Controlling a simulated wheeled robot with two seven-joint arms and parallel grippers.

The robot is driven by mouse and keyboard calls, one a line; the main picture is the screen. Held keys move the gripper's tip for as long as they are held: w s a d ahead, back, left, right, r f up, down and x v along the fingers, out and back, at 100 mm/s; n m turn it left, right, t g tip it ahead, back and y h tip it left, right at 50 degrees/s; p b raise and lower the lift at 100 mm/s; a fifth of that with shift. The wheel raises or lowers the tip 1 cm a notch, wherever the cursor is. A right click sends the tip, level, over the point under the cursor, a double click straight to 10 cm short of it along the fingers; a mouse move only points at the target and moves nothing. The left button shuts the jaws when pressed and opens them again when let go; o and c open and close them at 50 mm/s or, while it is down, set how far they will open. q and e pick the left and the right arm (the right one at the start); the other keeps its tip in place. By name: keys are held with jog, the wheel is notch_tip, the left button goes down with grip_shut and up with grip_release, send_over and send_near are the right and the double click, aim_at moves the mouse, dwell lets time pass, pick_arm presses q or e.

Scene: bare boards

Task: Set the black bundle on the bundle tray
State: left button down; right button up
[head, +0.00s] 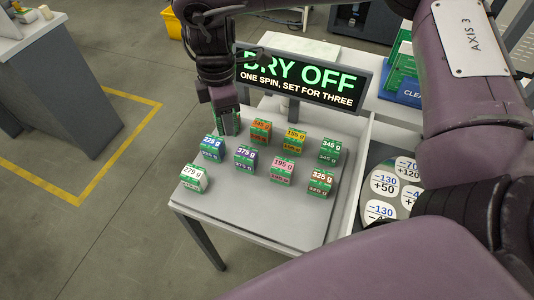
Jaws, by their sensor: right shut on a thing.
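My right gripper (224,103) points down and is shut on a green bundle (229,124) at the back left of a grey tray-like board (262,207). The held bundle's label is hidden, so I cannot tell whether it is the black one. I cannot tell whether its base touches the board. Several other green bundles stand on the board with coloured gram labels, among them an orange one (261,131), a purple one (244,157) and a white one (194,178). My left gripper is not in view.
A "DRY OFF" sign (301,79) stands behind the bundles. A dark round plate with white number discs (383,184) lies right of the board. Green boards and a blue box (400,92) are at the back right. The board's front is clear.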

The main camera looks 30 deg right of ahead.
jog(key=s+a+r+n+p, duration=0.25)
jog(key=n+p, duration=0.25)
jog(key=n, duration=0.4)
jog(key=r+n+p, duration=0.2)
jog(key=n+p, duration=0.5)
jog(key=n, duration=0.7)
send_over(232, 197)
notch_tip(232, 197, down, 16)
jog(key=shift+s+a+r+b, duration=0.1)
jog(key=shift+b, duration=1)
jog(key=shift+f+b, duration=0.35)
jog(key=shift+f, duration=1.85)
jog(key=shift+f, duration=0.1)
jog(key=shift+f, duration=0.15)
jog(key=o, duration=1.2)
jog(key=shift+c, duration=0.2)
